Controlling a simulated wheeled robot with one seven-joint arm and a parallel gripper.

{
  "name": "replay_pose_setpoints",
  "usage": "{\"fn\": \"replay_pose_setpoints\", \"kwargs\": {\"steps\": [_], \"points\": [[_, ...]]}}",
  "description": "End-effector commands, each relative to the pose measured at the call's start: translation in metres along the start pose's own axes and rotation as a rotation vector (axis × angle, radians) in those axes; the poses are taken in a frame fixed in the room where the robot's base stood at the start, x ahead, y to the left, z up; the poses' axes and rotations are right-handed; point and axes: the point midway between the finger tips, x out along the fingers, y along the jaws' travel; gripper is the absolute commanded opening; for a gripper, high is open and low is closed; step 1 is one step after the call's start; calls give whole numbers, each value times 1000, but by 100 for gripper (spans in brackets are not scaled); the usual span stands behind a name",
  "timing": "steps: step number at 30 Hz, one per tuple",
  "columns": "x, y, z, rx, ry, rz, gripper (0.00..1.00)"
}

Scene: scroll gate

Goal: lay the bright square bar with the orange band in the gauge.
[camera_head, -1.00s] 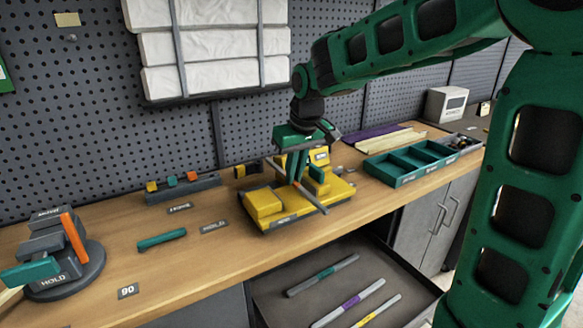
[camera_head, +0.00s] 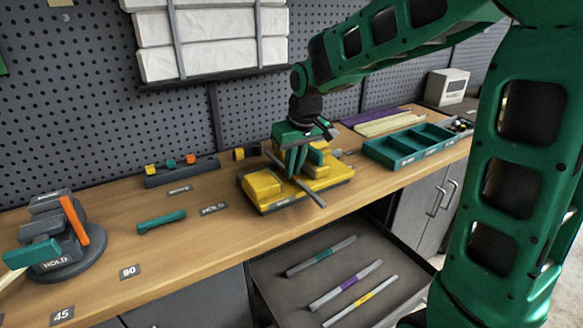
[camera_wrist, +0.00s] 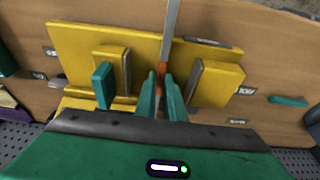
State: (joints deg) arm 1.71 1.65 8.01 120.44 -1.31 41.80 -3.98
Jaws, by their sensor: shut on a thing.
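The bright square bar (camera_head: 315,197) is in my gripper (camera_head: 292,175), which is shut on it at the orange band. The band (camera_wrist: 163,67) shows just beyond the fingertips in the wrist view (camera_wrist: 160,82). The bar lies across the yellow gauge (camera_head: 263,185), between its raised blocks, with the near end sticking out past the gauge's front edge. The gauge (camera_wrist: 75,45) spreads to both sides of the fingers in the wrist view. I cannot tell whether the bar touches the gauge bed. The fingers hide part of the bar.
A dark rotary fixture (camera_head: 68,240) stands at the left. A teal handle piece (camera_head: 161,220) lies on the bench. A teal divided tray (camera_head: 405,150) is to the right. An open drawer (camera_head: 270,290) below holds several banded bars. A small rack (camera_head: 180,173) stands behind.

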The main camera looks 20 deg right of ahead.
Motion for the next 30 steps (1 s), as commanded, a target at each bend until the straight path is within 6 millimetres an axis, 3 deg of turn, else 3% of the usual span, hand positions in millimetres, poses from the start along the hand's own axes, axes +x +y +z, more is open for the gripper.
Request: {"fn": "replay_pose_setpoints", "kwargs": {"steps": [17,18,21,30], "points": [[6,0,1,-1,1,0,0],[6,0,1,-1,1,0,14],[6,0,1,-1,1,0,31],[5,0,2,-1,0,0,31]]}}
